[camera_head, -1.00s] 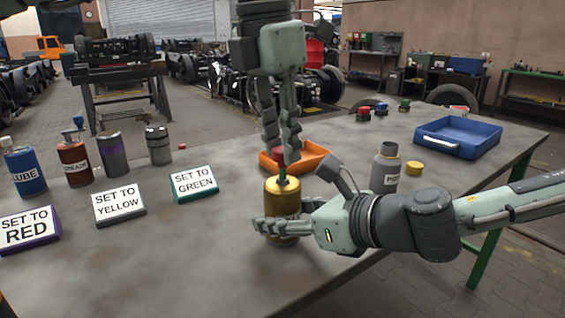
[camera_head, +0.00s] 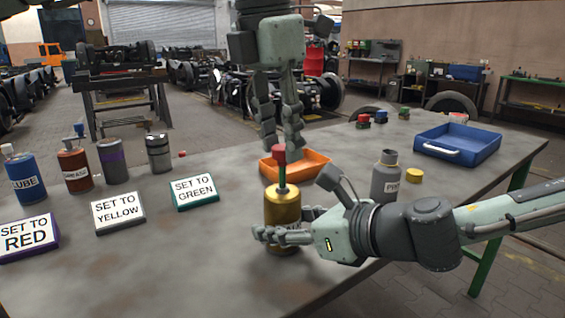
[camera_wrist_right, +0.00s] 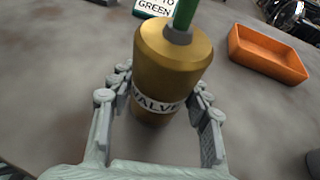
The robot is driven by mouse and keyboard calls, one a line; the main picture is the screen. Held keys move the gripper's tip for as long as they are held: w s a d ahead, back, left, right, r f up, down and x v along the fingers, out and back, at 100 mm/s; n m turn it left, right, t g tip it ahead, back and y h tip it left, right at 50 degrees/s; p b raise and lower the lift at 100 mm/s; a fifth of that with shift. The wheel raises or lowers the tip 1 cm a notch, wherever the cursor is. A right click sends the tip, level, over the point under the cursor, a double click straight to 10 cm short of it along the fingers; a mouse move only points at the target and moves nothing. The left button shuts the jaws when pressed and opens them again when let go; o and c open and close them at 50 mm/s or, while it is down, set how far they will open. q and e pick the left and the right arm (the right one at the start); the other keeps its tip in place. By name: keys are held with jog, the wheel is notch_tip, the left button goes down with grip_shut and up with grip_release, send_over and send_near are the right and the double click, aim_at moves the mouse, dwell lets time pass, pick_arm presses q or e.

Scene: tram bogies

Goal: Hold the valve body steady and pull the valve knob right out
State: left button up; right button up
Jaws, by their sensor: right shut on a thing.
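The valve body (camera_head: 283,206) is a brass-gold cylinder with a label, upright on the table. It also shows in the right wrist view (camera_wrist_right: 172,58), marked "VALVE". My right gripper (camera_head: 282,237) is shut around its lower part, fingers on both sides (camera_wrist_right: 157,110). The valve knob (camera_head: 279,154) is red, on a green stem (camera_head: 282,178) rising from the grey collar on top of the body. The stem (camera_wrist_right: 185,14) also shows in the wrist view, its top cut off. My left gripper (camera_head: 283,147) points down at the knob, fingers apart, with its tips near the knob's height.
An orange tray (camera_head: 313,164) sits just behind the valve. A grey bottle (camera_head: 385,178), a yellow cap (camera_head: 414,176) and a blue tray (camera_head: 462,139) are to the right. Several canisters and three "SET TO" signs (camera_head: 119,212) stand left. The table front is clear.

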pick_arm(q)
jog(key=shift+o, duration=0.9)
notch_tip(320, 180, up, 12)
jog(key=s+a, duration=0.1)
jog(key=shift+s+a, duration=0.15)
jog(key=shift+f, duration=0.1)
pick_arm(e)
jog(key=o, duration=1.3)
jog(key=shift+o, duration=0.2)
